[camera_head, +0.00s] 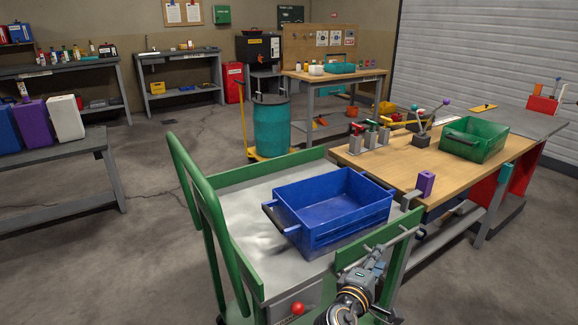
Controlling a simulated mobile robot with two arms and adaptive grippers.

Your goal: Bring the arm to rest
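My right arm comes in from the bottom, and its gripper (372,266) is in front of the near right side of the green cart (243,268). I see it from behind. Its fingertips are hard to make out against the cart's rail and a grey bar there, so whether it is open or shut is unclear. I see nothing clearly held in it. My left gripper is not in view.
A blue crate (320,231) sits on the cart bed, looking empty. To the right, a wooden workbench (397,170) bears a green crate (474,139), a purple block (425,184) and tools. A teal drum (271,127) stands behind the cart.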

